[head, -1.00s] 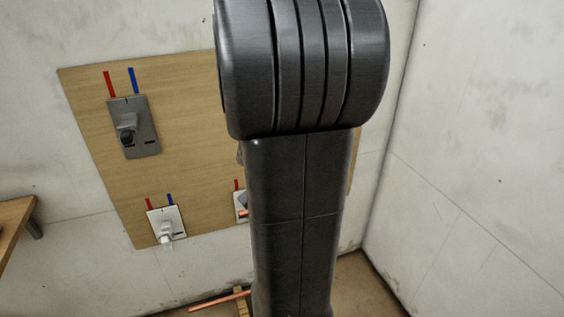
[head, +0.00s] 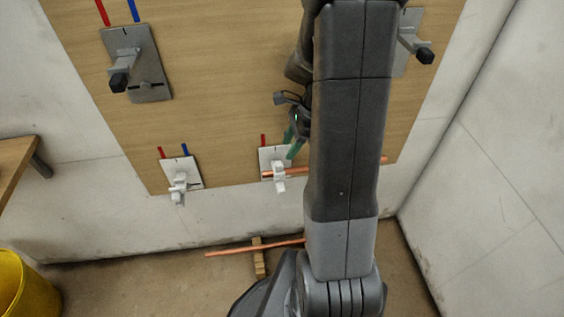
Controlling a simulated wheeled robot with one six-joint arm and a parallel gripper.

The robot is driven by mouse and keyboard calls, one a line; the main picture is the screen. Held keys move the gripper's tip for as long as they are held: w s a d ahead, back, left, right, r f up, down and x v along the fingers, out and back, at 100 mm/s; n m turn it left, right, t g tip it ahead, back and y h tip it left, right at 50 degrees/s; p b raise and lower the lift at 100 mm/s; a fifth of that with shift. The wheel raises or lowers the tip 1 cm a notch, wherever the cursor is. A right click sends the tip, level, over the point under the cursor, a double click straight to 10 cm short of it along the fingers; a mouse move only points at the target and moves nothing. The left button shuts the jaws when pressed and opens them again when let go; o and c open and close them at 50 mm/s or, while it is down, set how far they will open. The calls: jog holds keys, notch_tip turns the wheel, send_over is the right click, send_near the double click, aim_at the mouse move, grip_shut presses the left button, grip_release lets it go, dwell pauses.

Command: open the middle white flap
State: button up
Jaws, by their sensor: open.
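A white flap (head: 279,171) on a pale plate (head: 274,153) is in the lower part of the wooden board. A copper pipe (head: 360,162) crosses at this flap and runs right behind my arm. Another white flap (head: 179,185) on its own plate is farther left. Any further white flap to the right is hidden by my arm, so I cannot fully confirm which is the middle one. My gripper (head: 292,145) has green fingers just above and right of the flap by the pipe. It is open and seems empty; contact cannot be told.
Grey plates with black-tipped levers are higher on the board, at left (head: 150,75) and right (head: 408,50). A loose copper pipe (head: 232,250) rests over a wooden block (head: 259,262) on the floor. A yellow bucket (head: 22,290) and a wooden shelf (head: 15,165) are at left.

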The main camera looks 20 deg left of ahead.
aim_at(280, 163)
jog(key=b+x, duration=0.1)
jog(key=x, duration=0.6)
jog(key=shift+f, duration=0.2)
jog(key=shift+b, duration=0.3)
grip_shut()
